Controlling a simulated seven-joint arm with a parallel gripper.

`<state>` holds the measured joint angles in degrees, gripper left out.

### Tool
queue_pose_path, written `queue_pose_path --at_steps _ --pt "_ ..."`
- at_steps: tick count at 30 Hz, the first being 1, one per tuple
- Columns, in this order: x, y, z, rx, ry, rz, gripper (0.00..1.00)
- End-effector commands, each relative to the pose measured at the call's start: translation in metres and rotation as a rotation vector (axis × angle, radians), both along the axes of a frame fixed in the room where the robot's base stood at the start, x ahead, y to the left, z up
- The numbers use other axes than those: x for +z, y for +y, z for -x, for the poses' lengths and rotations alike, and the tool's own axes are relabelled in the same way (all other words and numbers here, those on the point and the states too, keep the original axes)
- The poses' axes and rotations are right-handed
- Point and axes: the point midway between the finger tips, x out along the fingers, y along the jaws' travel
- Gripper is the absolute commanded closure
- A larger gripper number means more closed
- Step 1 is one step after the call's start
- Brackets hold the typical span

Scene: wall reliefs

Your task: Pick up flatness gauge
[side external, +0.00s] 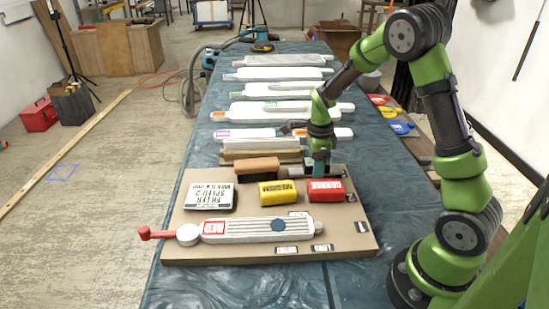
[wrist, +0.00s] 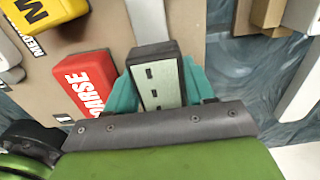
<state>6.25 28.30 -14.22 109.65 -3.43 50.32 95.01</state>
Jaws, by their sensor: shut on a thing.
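My gripper (side external: 319,170) is low over the far right part of the brown board, just behind the red COARSE block.
The red COARSE block (side external: 326,191) is close beside my gripper. A yellow block (side external: 278,192), a brown-topped block (side external: 257,169), a white lettered box (side external: 209,195) and a long MED-labelled tool (side external: 250,230) lie on the board (side external: 350,245). Several long white pieces (side external: 280,90) lie behind.

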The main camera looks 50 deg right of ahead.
Motion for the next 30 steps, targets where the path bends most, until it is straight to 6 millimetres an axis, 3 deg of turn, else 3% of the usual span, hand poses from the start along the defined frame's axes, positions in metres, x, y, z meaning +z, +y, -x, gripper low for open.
queue_pose_path --at_steps 10,16,30 --pt "0.010 0.000 -0.001 0.001 -0.004 0.001 0.82" --pt "0.040 0.000 -0.001 0.000 -0.007 0.001 0.82" --pt "0.046 0.032 0.096 0.001 -0.003 -0.001 0.82"
